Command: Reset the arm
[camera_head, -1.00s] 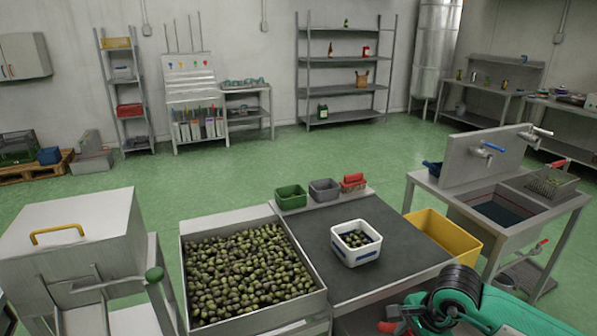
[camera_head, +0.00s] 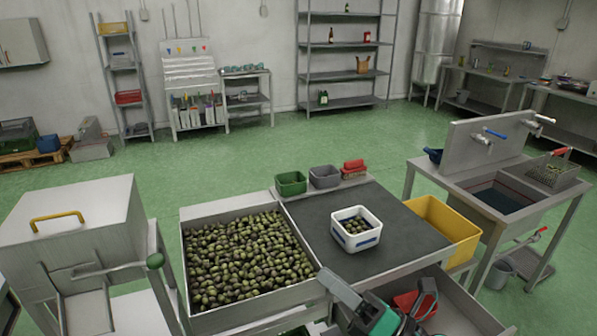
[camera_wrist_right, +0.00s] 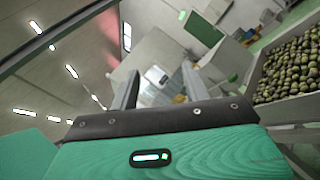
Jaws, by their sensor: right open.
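My right gripper (camera_head: 337,286) is at the bottom centre of the head view, with grey fingers on a dark plate and a teal body. It points up and left, in front of the worktable near the right corner of the olive bin. In the right wrist view its two fingers (camera_wrist_right: 159,82) stand apart with nothing between them. Part of my right arm is cut off by the bottom edge of the head view. My left gripper does not show.
A grey bin of olives (camera_head: 183,285) stands left of the dark worktable top (camera_head: 390,215). A white tub of olives (camera_head: 357,243) sits on that top. A yellow crate (camera_head: 462,232) and a sink unit (camera_head: 540,190) are at right. Green floor (camera_head: 250,165) behind is clear.

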